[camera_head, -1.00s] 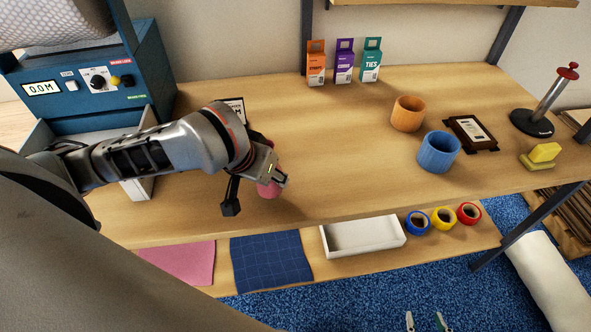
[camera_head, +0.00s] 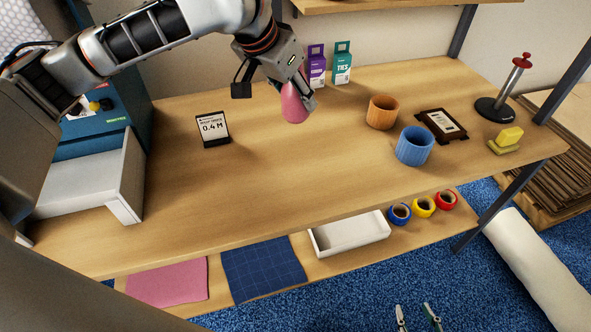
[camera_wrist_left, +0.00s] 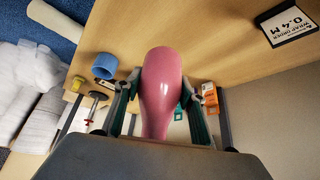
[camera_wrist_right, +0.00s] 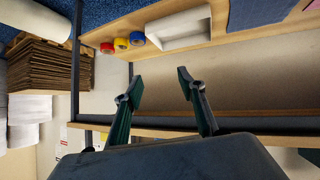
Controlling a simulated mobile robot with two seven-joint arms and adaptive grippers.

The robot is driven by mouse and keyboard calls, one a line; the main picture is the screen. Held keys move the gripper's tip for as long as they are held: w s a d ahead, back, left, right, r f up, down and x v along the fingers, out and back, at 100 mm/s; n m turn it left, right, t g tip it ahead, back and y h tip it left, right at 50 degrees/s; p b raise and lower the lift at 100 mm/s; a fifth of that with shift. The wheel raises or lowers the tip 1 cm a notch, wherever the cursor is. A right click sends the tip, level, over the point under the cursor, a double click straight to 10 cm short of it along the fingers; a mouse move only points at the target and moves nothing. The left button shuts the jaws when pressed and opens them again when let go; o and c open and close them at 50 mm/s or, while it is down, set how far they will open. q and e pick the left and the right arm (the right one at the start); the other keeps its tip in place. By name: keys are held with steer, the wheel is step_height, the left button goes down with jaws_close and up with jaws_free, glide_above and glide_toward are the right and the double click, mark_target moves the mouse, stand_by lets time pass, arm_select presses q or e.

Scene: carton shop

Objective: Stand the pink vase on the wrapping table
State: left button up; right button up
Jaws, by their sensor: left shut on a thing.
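The pink vase (camera_head: 294,105) hangs below my left gripper (camera_head: 299,92), over the back middle of the wrapping table (camera_head: 270,185). In the left wrist view the vase (camera_wrist_left: 163,85) is between the two fingers of my left gripper (camera_wrist_left: 160,105), which is shut on it. The vase looks raised above the table, but the exact gap is hard to judge. My right gripper (camera_head: 418,318) shows only its fingertips at the bottom of the head view. In the right wrist view it is open and empty (camera_wrist_right: 158,90), in front of the lower shelf.
Purple (camera_head: 316,66) and teal boxes (camera_head: 341,62) stand behind. A "0.4 M" sign (camera_head: 212,129) stands left. The table's front middle is clear.

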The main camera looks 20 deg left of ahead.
arm_select(q)
steer(key=shift+f+b, duration=2.05)
steer(key=shift+f, duration=7.75)
arm_select(e)
steer(key=f, duration=0.1)
steer(key=a+f, duration=0.1)
steer(key=f, duration=0.1)
steer(key=shift+a+f+y, duration=0.1)
steer(key=shift+f+y, duration=0.15)
steer(key=shift+y, duration=0.05)
arm_select(q)
steer(key=shift+p, duration=0.65)
steer(key=o, duration=1.3)
steer(key=shift+c, duration=0.2)
arm_select(e)
steer(key=shift+w+r, duration=0.2)
steer(key=shift+r, duration=0.5)
